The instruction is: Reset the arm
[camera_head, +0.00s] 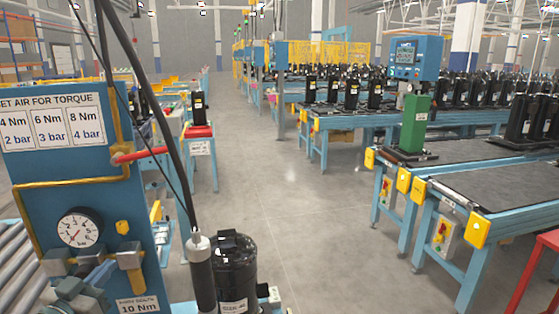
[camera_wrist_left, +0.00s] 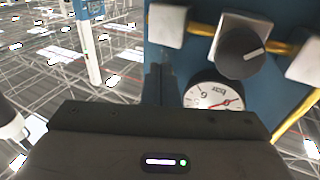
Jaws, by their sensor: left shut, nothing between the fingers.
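The dark body of my left gripper (camera_wrist_left: 160,120) fills the bottom of the left wrist view, with a small lit strip on it. It is shut and empty. Close beyond it are a pressure gauge (camera_wrist_left: 213,97), a dark regulator knob (camera_wrist_left: 240,54) and pale blocks on a yellow pipe, seen upside down. In the head view the same gauge (camera_head: 79,228) sits on a blue panel (camera_head: 75,180) at the left. I cannot make out the left fingertips clearly there. My right gripper is not in view.
A dark tool (camera_head: 201,275) hangs on a cable beside a black compressor (camera_head: 236,270) at the bottom. A red lever (camera_head: 150,153) sticks out from the panel. Conveyor benches (camera_head: 465,172) stand at the right, with a green post (camera_head: 413,125). The grey floor (camera_head: 300,200) between is clear.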

